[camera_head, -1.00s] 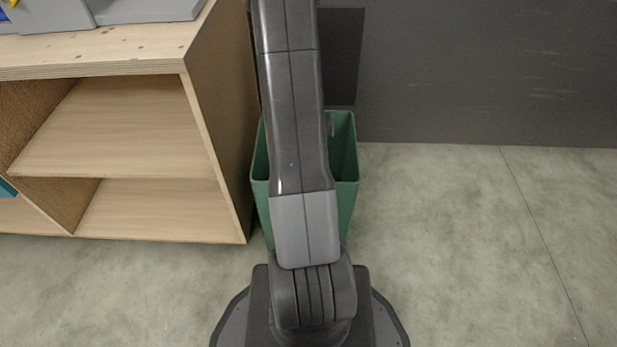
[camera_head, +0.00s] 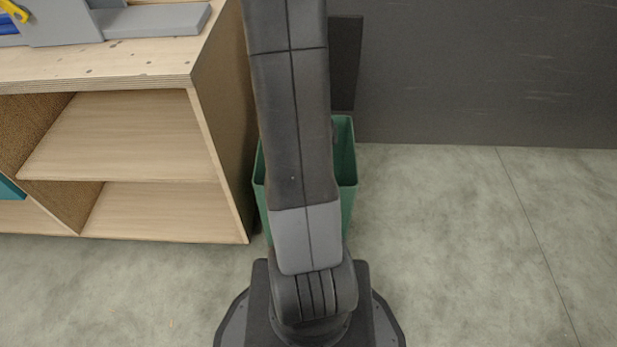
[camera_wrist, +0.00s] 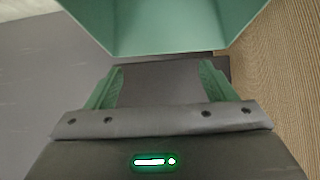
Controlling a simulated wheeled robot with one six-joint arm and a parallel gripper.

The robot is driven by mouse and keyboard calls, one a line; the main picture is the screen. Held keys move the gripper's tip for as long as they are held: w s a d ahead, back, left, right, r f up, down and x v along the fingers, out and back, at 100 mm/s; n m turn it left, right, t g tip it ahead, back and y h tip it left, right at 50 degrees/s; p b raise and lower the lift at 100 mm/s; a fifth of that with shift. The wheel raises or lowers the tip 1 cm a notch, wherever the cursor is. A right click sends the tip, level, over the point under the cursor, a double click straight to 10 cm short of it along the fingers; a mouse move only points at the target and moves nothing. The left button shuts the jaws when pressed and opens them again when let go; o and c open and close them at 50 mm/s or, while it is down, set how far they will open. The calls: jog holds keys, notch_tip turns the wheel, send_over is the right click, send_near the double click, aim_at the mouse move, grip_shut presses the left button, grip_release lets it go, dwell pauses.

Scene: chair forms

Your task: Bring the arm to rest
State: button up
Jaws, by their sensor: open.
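My gripper (camera_wrist: 160,82) shows in the wrist view with its two green fingers spread apart and nothing between them. The green bin (camera_wrist: 165,30) lies just past the fingertips in that view. In the head view my arm stretches up the middle of the picture, in front of the green bin (camera_head: 345,178), and hides part of it. My gripper is outside the head view.
A wooden shelf unit (camera_head: 130,65) stands on the left, with grey parts (camera_head: 155,21) and a yellow item (camera_head: 14,10) on top. A dark grey wall (camera_head: 480,75) is behind. The floor (camera_head: 450,240) on the right is clear.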

dwell(0.3)
jog(key=w+r+b+x, duration=0.1)
jog(key=x, duration=1)
jog(key=shift+w+r, duration=0.35)
jog(key=shift+w, duration=0.05)
jog(key=shift+f, duration=0.1)
